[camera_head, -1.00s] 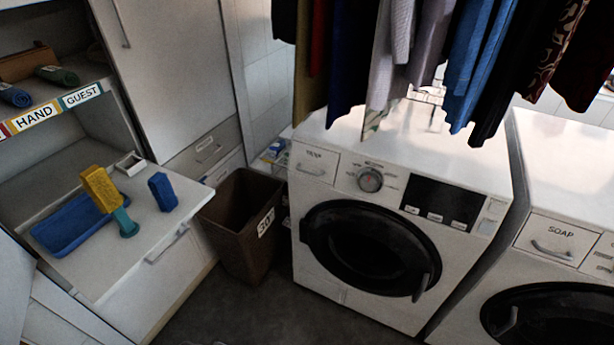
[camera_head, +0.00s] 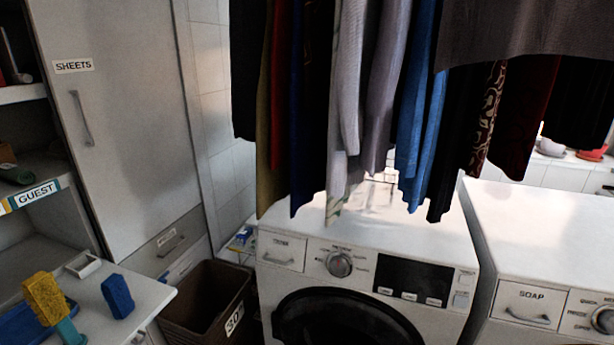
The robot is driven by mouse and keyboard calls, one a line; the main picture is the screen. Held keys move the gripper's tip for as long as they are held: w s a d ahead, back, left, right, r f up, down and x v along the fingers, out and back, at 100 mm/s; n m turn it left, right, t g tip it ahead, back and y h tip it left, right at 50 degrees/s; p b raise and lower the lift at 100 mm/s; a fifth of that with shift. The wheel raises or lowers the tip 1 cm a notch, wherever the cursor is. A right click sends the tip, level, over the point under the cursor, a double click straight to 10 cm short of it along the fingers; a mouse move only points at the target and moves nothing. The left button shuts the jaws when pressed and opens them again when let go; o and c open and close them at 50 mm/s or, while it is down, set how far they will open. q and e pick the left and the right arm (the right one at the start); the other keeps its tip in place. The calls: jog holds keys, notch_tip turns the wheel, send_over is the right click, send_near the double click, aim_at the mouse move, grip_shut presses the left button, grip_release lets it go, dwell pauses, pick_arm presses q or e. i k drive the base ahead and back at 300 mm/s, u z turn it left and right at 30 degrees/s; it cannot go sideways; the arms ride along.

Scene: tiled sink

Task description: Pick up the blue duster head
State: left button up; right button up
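A small blue block (camera_head: 117,296), which looks like the blue duster head, stands upright on the pale counter at the lower left. Beside it, to the left, a yellow head (camera_head: 46,298) sits on a teal handle (camera_head: 70,333), cut off by the bottom edge. A blue tray (camera_head: 18,326) lies behind the yellow head and is partly out of view. Neither of my grippers shows in the head view.
A small white open box (camera_head: 83,265) sits behind the blue block. A brown bin (camera_head: 206,308) stands right of the counter. A washing machine (camera_head: 360,270) stands further right, with clothes (camera_head: 350,90) hanging above it.

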aim_at(116, 293)
jog(key=z, duration=0.05)
jog(key=k, duration=0.5)
jog(key=u, duration=0.35)
jog(key=i, duration=0.4)
jog(key=u, duration=1.15)
